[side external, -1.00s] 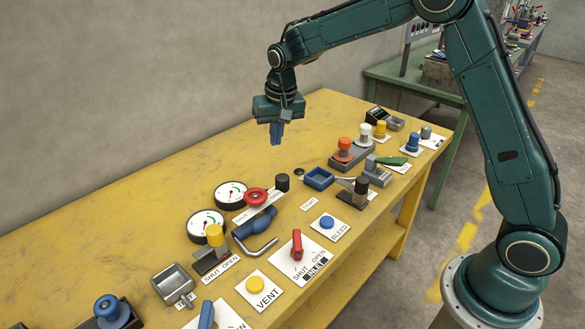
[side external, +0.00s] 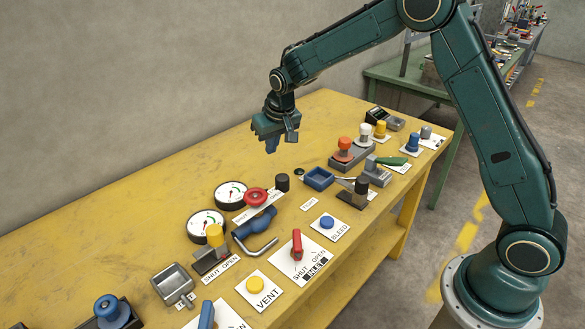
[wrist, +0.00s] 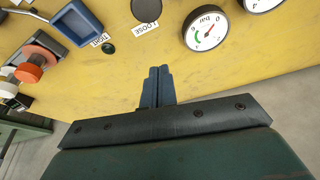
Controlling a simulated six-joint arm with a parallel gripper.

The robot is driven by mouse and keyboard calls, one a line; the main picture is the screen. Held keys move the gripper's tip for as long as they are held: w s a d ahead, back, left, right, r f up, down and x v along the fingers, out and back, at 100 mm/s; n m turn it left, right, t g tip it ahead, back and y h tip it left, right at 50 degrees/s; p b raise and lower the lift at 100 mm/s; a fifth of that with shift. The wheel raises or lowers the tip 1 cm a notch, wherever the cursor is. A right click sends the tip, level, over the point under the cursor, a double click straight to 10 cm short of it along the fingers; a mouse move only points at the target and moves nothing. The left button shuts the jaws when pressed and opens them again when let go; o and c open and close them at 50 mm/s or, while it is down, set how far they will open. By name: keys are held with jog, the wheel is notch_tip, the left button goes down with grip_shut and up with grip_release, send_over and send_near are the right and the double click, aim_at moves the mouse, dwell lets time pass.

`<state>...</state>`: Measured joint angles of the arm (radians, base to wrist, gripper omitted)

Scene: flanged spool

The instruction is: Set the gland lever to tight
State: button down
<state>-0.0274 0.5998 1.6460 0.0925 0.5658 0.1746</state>
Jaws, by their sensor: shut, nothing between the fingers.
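A dark upright cylindrical knob (side external: 283,182) stands on the yellow bench behind the red handwheel. In the wrist view the knob (wrist: 145,10) is at the top edge, right beside a LOOSE label (wrist: 146,28). A TIGHT label (wrist: 100,40) lies to its left, by the blue tray. I cannot make out the gland lever's arm, so I cannot be sure that this knob belongs to it. My gripper (side external: 271,147) is above the back part of the bench, apart from the knob. Its blue fingers (wrist: 158,72) are together and empty.
The blue tray (side external: 319,179) and a small dark green disc (side external: 299,172) are right of the knob. Two gauges (side external: 207,223) and the red handwheel (side external: 256,196) are to its left and front. The bench surface (side external: 160,210) behind the gauges is clear.

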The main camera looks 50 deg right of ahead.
aim_at(288, 176)
notch_tip(288, 176, down, 6)
jog(key=s, duration=0.1)
jog(key=shift+s+a, duration=0.2)
jog(key=shift+s, duration=0.2)
dwell(0.4)
jog(key=shift+s, duration=0.1)
dwell(0.4)
jog(key=shift+s+d+m+h, duration=0.15)
jog(key=shift+s+m+h, duration=0.15)
jog(key=shift+s+m, duration=0.45)
jog(key=s+m, duration=0.2)
jog(key=shift+s+m+g+h, duration=0.15)
jog(key=shift+m+g+h, duration=0.15)
jog(key=shift+m, duration=0.05)
jog(key=shift+s, duration=0.75)
